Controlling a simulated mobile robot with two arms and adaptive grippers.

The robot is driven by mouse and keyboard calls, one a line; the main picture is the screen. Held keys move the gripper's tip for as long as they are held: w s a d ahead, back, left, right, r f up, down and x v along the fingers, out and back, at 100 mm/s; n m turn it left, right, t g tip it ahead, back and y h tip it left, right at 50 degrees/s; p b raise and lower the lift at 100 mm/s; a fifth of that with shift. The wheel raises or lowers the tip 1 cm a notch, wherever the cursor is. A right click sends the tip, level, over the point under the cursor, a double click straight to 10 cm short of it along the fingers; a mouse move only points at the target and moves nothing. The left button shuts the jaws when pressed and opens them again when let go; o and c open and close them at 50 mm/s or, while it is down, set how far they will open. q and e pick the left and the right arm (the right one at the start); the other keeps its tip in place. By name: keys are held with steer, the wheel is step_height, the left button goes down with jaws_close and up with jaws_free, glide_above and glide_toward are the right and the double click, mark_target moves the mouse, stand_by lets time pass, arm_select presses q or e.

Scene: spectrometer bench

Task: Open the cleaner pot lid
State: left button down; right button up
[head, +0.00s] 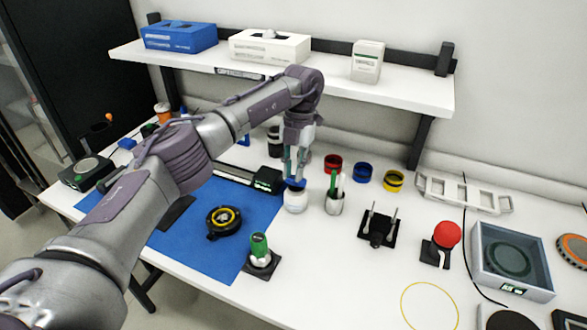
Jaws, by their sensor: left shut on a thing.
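The fingers hide part of the lid. My right gripper is not in view.
A cup with green and white tools (335,199) stands close to the pot's right. Red (333,163), blue (362,172) and yellow (393,180) rings lie behind. A black stand (378,228) is further right. A shelf (290,77) hangs above the bench's back.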

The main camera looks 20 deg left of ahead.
arm_select(q)
steer(key=c, duration=1)
jaws_free()
steer(key=shift+c, duration=0.2)
steer(key=s+v, duration=0.2)
steer(key=v, duration=0.7)
steer(key=shift+r, duration=0.6)
steer(key=shift+c, duration=0.3)
